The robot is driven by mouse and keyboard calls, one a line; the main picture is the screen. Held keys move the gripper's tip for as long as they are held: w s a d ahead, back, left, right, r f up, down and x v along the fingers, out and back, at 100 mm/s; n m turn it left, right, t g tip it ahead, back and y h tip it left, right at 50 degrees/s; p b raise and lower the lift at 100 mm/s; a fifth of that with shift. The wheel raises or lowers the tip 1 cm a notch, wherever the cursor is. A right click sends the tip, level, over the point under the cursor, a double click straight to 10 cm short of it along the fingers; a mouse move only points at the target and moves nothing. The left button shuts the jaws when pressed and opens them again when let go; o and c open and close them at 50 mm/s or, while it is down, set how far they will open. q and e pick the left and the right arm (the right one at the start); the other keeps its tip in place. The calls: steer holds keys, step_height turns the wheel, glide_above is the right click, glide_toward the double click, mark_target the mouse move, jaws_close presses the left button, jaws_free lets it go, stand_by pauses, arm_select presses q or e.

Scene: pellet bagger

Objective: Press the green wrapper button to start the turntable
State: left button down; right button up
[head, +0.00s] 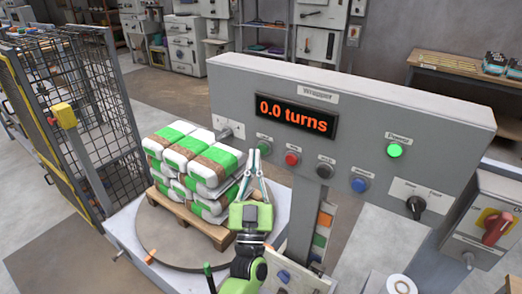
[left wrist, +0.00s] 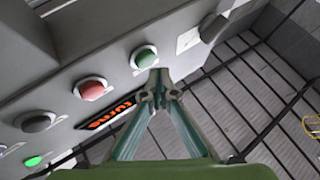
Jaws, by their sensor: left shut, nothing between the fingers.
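The green wrapper button (head: 264,148) is at the left end of the button row on the grey control panel (head: 430,125). It also shows in the left wrist view (left wrist: 143,57), just above and left of my fingertips. My left gripper (head: 255,158) is shut and empty, its tips close to the green button; they also show in the left wrist view (left wrist: 158,90). I cannot tell whether they touch it. The display (head: 296,116) reads 0.0 turns. The turntable (head: 160,240) carries a wooden pallet (head: 187,217) with stacked green-and-white bags (head: 190,165). My right gripper is not in view.
A red button (head: 292,158), a black button (head: 324,171) and a blue button (head: 359,184) sit right of the green one. A green lamp (head: 395,150) is lit. A mesh fence (head: 95,110) stands at the left, and a red rotary switch (head: 496,228) at the right.

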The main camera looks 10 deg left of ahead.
arm_select(q)
steer(key=shift+w, duration=0.1)
stand_by(0.4)
steer(key=shift+w+d, duration=0.2)
steer(key=shift+w, duration=0.15)
